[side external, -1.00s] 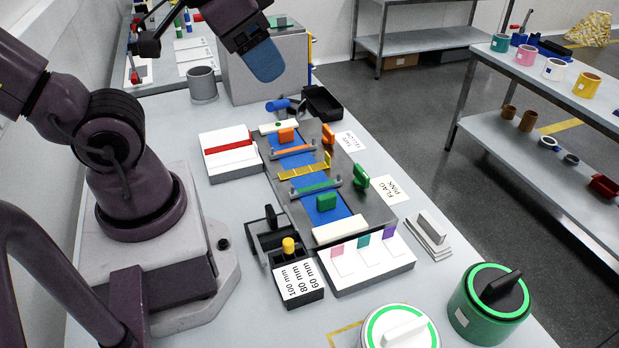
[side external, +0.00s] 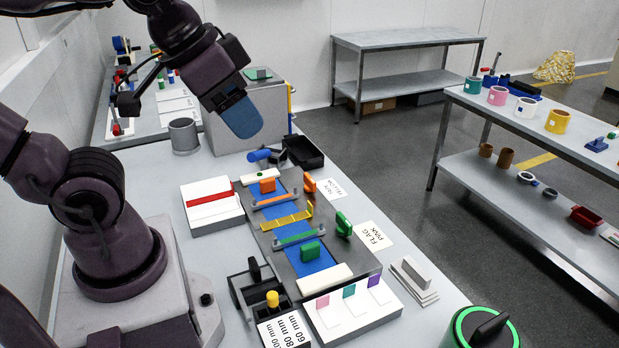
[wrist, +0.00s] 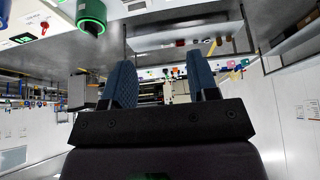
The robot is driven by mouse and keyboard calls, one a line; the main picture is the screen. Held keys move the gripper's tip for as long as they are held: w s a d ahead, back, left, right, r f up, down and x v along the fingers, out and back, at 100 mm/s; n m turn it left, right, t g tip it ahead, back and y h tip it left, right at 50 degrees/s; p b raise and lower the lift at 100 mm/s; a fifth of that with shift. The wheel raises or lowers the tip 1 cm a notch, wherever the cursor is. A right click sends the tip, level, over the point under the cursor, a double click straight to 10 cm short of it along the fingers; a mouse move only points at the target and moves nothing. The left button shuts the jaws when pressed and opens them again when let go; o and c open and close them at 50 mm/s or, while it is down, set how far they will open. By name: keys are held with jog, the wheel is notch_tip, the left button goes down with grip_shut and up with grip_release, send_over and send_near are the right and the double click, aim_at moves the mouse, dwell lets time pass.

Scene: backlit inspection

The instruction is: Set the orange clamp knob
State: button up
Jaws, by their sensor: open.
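The orange clamp knob (side external: 309,183) stands at the far right edge of the dark fixture plate (side external: 350,256). It is beside an orange bar (side external: 274,200) that crosses the blue strip (side external: 292,219). An orange block (side external: 267,185) sits on the strip near its far end. My gripper (side external: 240,118) hangs in the air beyond and above the fixture's far end, in front of the grey box, well apart from the knob. In the wrist view my gripper (wrist: 161,82) shows two blue fingers spread with nothing between them. The knob cannot be made out in that view.
A green knob (side external: 343,223) is on the plate's near right. A blue-handled tool (side external: 259,155) and black tray (side external: 303,152) lie past the far end. A red-striped white block (side external: 210,205) is left; a labelled black box (side external: 277,322) is near left. A grey cup (side external: 184,136) stands behind.

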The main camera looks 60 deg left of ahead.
jog(key=shift+a, duration=0.1)
jog(key=shift+c, duration=1.1)
jog(key=m+g, duration=0.6)
jog(key=m, duration=1.2)
send_near(310, 178)
notch_tip(310, 178, down, 10)
jog(key=shift+s+a+f, duration=0.1)
jog(key=shift+s, duration=0.05)
grip_shut()
